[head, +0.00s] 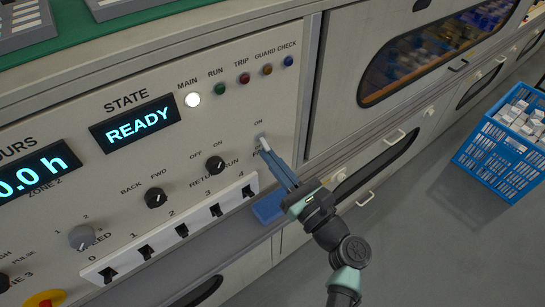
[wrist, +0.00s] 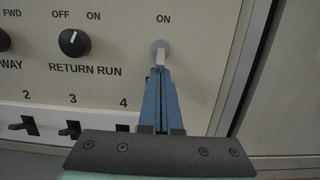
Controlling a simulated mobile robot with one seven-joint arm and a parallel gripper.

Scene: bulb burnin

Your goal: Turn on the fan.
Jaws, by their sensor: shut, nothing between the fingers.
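A toggle switch (head: 262,139) with a pale lever sits on the beige panel under an "ON" label, near the panel's right edge. It also shows in the wrist view (wrist: 160,47). The lettering below it is mostly hidden by my gripper, so I cannot read its name. My gripper (head: 267,156) has its blue fingers closed together and empty. In the wrist view my fingertips (wrist: 160,70) are right at the lever, just below it. I cannot tell whether they touch it. The lever's exact position is partly hidden.
The RETURN RUN knob (head: 215,165) is left of the switch, above a row of black numbered rockers (head: 215,210). The state display (head: 136,123) reads READY, and the white MAIN lamp (head: 192,100) is bright. A blue crate (head: 480,150) of boxes stands on the floor at right.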

